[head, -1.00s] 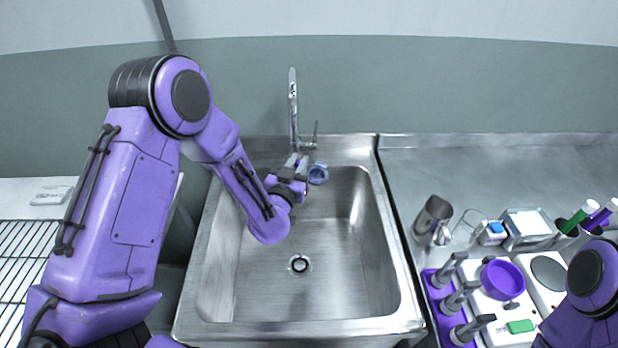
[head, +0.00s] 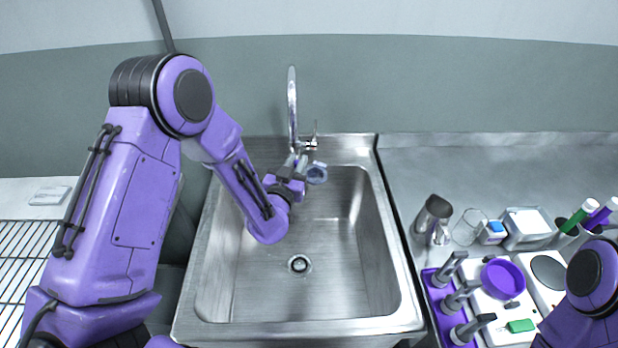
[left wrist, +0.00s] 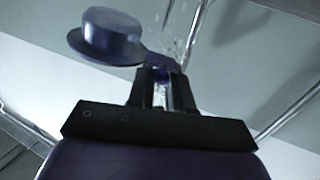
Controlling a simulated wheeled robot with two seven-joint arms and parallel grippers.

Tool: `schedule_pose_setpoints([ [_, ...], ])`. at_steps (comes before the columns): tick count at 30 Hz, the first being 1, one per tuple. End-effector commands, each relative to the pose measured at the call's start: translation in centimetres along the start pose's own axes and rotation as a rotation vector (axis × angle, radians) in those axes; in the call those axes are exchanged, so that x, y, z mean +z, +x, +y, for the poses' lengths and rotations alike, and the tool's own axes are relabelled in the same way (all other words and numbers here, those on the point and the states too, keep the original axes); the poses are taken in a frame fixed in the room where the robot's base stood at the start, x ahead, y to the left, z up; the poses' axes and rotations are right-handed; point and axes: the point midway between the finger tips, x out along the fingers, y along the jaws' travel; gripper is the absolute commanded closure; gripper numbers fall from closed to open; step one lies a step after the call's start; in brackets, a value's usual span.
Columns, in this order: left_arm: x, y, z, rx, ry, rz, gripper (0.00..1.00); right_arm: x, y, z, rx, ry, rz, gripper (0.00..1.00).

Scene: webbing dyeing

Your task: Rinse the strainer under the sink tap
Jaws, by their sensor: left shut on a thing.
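The strainer (head: 316,173) is a small blue-purple cup with a flat rim and a short handle. It is over the back of the sink basin, just in front of the tap (head: 292,105). My left gripper (head: 299,166) is shut on its handle. In the left wrist view the strainer (left wrist: 110,36) sticks out to the left of the left gripper's fingers (left wrist: 160,85). Bright droplets or streaks of water show above the fingers there. The steel sink (head: 345,290) is empty apart from its drain. My right gripper is out of view; only part of that arm shows at lower right.
A wire rack (head: 25,262) is at the left. The basin's front and right are clear.

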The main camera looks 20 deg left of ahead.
Motion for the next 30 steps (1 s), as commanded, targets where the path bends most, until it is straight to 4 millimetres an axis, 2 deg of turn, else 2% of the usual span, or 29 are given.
schedule_pose_setpoints([
  [23, 0.0, -0.5, -0.9, 0.0, -0.001, 0.001, 1.0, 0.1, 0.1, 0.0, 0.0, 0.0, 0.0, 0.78],
  [30, 0.0, -2.4, 0.0, 0.002, -0.001, 0.0, 1.0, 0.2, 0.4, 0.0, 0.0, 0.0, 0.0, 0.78],
])
